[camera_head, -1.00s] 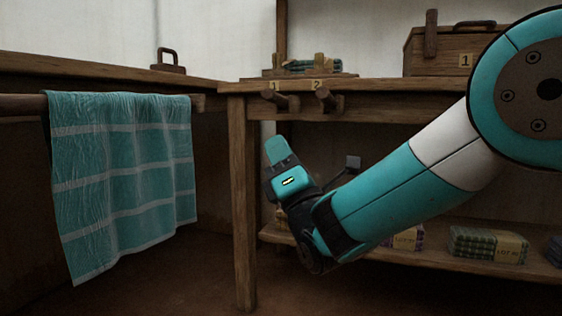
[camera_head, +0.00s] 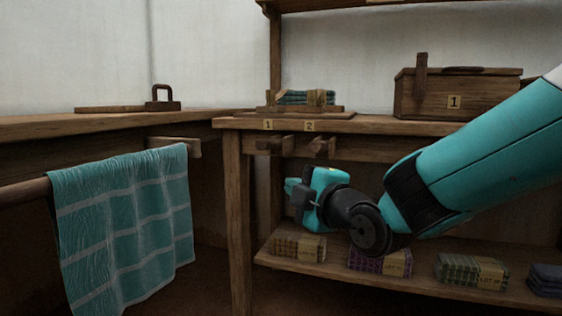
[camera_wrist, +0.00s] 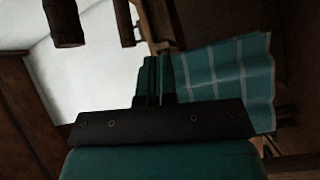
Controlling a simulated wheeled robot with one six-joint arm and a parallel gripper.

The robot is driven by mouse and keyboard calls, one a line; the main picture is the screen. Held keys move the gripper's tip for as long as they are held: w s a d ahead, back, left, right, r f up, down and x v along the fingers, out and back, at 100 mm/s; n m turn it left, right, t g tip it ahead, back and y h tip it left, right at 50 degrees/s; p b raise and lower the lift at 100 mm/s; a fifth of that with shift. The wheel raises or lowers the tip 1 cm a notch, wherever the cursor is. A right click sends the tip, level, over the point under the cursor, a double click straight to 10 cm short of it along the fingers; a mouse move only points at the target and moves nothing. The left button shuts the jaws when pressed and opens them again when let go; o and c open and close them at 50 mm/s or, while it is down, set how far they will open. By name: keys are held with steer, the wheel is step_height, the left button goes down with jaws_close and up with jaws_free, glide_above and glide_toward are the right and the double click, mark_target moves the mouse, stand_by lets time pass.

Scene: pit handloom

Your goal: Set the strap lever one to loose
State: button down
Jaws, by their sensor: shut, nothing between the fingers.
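Two short wooden levers stick out from the table's front edge in the head view. The left one (camera_head: 274,145) is under a tag marked 1, the right one (camera_head: 320,147) under a tag marked 2. Both look roughly level; which setting they are in I cannot tell. My gripper (camera_head: 289,187) is below them, pointing left, apart from both. It is shut and empty, as its fingers (camera_wrist: 157,64) show in the wrist view. A dark wooden peg end (camera_wrist: 64,24) and a second piece (camera_wrist: 125,24) show at the top of the wrist view.
A pressed cloth bundle (camera_head: 305,97) lies on the table above the levers. A wooden chest (camera_head: 475,103), also tagged 1, stands right. A teal striped cloth (camera_head: 125,220) hangs on a rail at left. The lower shelf (camera_head: 330,268) holds several bundles below my gripper.

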steer(key=s+d+r+m+g+h+p, duration=0.1)
steer(key=s+d+r+m+g+p, duration=0.1)
steer(key=s+m+g+p, duration=0.3)
steer(key=s+d+r+m+g+h+p, duration=0.2)
steer(key=s+d+m+g+p, duration=0.2)
steer(key=s, duration=1)
steer(key=s+d+r+m+g+h+p, duration=0.2)
steer(key=s+d+m+g+p, duration=0.2)
steer(key=s, duration=0.5)
steer(key=m+g+p, duration=0.1)
steer(key=g+p, duration=0.1)
steer(key=shift+s+d+r+m+g, duration=0.15)
steer(key=shift+d+m+g, duration=0.15)
